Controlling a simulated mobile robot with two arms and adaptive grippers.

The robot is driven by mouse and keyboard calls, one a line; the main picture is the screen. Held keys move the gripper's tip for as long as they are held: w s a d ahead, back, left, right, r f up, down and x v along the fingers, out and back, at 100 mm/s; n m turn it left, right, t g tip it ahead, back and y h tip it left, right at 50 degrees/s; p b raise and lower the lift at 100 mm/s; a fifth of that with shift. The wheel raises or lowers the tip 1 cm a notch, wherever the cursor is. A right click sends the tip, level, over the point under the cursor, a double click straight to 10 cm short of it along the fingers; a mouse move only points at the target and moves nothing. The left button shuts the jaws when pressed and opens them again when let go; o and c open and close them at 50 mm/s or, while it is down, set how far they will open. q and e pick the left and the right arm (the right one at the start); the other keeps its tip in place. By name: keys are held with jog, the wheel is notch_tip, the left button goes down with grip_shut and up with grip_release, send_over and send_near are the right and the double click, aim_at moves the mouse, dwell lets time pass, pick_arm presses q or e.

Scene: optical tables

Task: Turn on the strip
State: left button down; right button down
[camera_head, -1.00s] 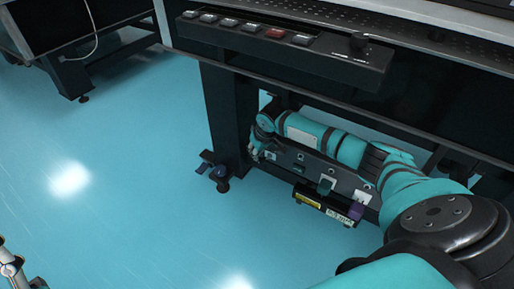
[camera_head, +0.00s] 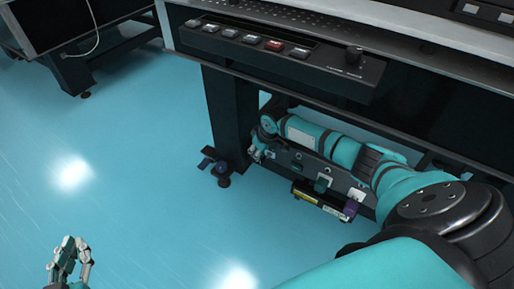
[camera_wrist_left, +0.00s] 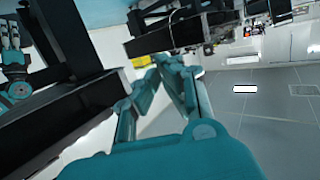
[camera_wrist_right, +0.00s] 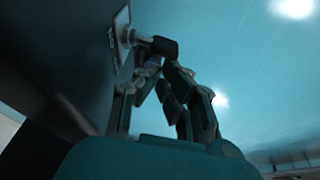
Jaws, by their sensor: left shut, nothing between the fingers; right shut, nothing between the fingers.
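The strip (camera_head: 338,178) is a long dark bar with several sockets, low under the table behind my right arm. My right gripper (camera_head: 256,155) is shut and empty at the strip's left end. In the right wrist view, the strip's dark face (camera_wrist_right: 80,45) fills the left side and bears a metal plate with a dark-capped switch (camera_wrist_right: 163,46). The right fingertips (camera_wrist_right: 160,75) are close to the switch; I cannot tell if they touch. The switch's state is not clear. My left gripper (camera_head: 70,258) is shut and empty over the floor, also visible in the left wrist view (camera_wrist_left: 170,72).
A table leg (camera_head: 232,115) stands just left of the right gripper. A control panel with several buttons (camera_head: 275,45) hangs from the table's edge above. Plugs and a boxed adapter (camera_head: 320,202) hang at the strip.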

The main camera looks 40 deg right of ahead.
pick_arm(q)
jog(key=f+g, duration=0.1)
jog(key=s+f, duration=0.1)
jog(key=a+f+g, duration=0.1)
jog(key=f, duration=0.1)
jog(key=shift+s+g+y+p, duration=0.3)
jog(key=shift+s+y+p, duration=0.1)
pick_arm(e)
jog(key=n, duration=0.1)
jog(key=s+n+y, duration=0.1)
jog(key=n, duration=0.2)
jog(key=shift+s+a+g, duration=0.2)
jog(key=shift+s+g, duration=0.1)
pick_arm(q)
jog(key=shift+s+f, duration=0.1)
jog(key=s+a+f+g+y+p, duration=0.1)
jog(key=s+a+f+g+p, duration=0.1)
jog(key=s+f+g, duration=0.3)
jog(key=shift+s+a+f+y, duration=0.3)
jog(key=shift+s+a+f, duration=0.1)
jog(key=shift+s, duration=0.3)
pick_arm(e)
jog(key=shift+s+a, duration=0.55)
jog(key=shift+a, duration=0.05)
